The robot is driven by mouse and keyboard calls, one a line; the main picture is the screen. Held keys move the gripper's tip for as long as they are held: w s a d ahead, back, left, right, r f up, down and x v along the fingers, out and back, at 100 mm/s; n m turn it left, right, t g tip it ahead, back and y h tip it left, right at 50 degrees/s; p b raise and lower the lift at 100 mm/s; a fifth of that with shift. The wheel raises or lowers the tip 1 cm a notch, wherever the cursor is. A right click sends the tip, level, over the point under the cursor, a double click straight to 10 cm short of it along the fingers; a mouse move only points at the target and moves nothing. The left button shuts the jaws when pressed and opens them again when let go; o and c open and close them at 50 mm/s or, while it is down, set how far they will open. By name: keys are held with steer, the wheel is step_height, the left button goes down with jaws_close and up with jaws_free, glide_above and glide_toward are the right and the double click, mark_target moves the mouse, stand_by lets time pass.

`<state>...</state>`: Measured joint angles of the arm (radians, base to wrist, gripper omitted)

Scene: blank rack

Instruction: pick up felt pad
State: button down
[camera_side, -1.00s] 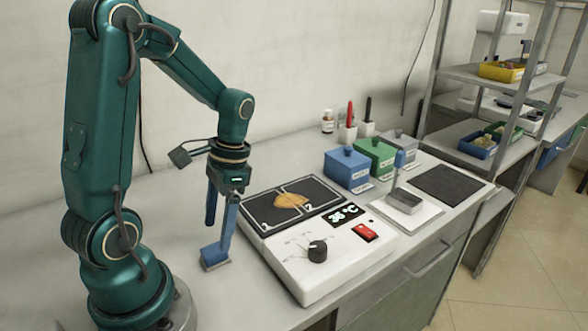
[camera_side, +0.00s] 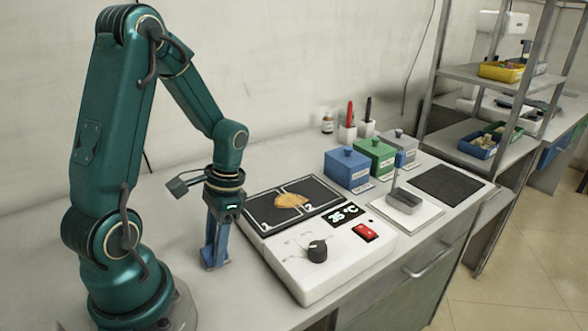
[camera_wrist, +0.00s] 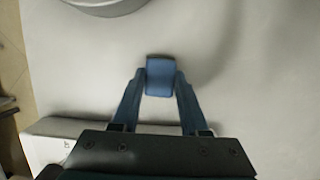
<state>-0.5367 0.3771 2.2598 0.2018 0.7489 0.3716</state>
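The felt pad is a small blue block (camera_wrist: 160,78), seen between my fingertips in the wrist view. In the side view it is mostly hidden by the fingers, at the bench top left of the white heater unit. My gripper (camera_side: 215,262) points down there, and it also shows in the wrist view (camera_wrist: 160,82). Its two blue fingers meet the block's two sides, so it looks shut on the pad. Whether the pad rests on the bench or is just clear of it cannot be told.
The white heater unit (camera_side: 330,271), with a dark top, an orange patch, a knob and a red switch, stands close right of my gripper. Blue (camera_side: 347,170), green (camera_side: 374,157) and grey (camera_side: 399,148) boxes stand behind it. A dark mat (camera_side: 447,185) lies farther right.

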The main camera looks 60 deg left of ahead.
step_height(320, 180, up, 10)
stand_by(0.8)
